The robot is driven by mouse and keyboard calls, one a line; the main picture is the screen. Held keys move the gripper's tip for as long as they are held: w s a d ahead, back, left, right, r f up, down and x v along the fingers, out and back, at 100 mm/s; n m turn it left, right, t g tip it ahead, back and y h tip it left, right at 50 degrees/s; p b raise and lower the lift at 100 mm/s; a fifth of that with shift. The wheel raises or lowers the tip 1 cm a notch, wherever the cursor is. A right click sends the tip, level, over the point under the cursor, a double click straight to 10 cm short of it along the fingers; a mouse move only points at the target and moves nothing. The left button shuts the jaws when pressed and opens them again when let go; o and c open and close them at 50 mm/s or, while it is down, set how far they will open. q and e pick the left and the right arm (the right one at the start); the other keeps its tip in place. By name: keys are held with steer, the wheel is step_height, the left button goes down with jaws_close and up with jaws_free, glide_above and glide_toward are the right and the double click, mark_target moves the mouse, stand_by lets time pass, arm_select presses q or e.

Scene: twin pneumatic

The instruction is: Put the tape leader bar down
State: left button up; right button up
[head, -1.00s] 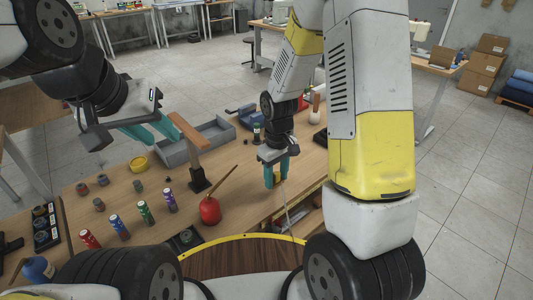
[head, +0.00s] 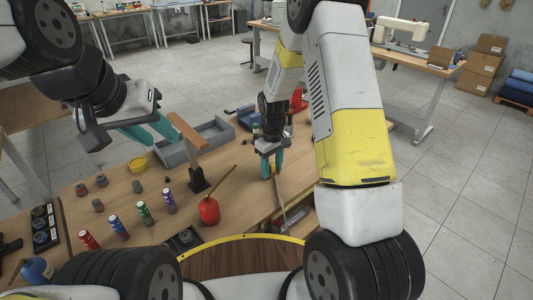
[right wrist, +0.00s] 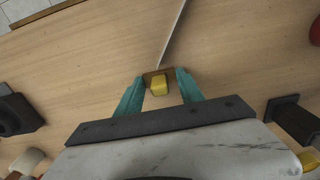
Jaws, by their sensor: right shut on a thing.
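My right gripper (head: 271,168) is low over the wooden table in the head view, shut on the tape leader bar. In the right wrist view, the bar (right wrist: 158,86) is a small yellow block between the teal fingertips (right wrist: 160,88), with a brown piece beside it. A thin pale strip (right wrist: 172,35) runs from the bar across the wood, and it shows in the head view (head: 283,205). I cannot tell whether the bar touches the table. My left gripper (head: 165,137) is open and empty, raised at the left.
A grey tray (head: 208,136) lies behind. Several coloured cans stand at the left. Bare wood (head: 235,195) shows between bottle and gripper.

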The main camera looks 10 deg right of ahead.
steer(key=shift+f, duration=0.15)
steer(key=o, duration=1.4)
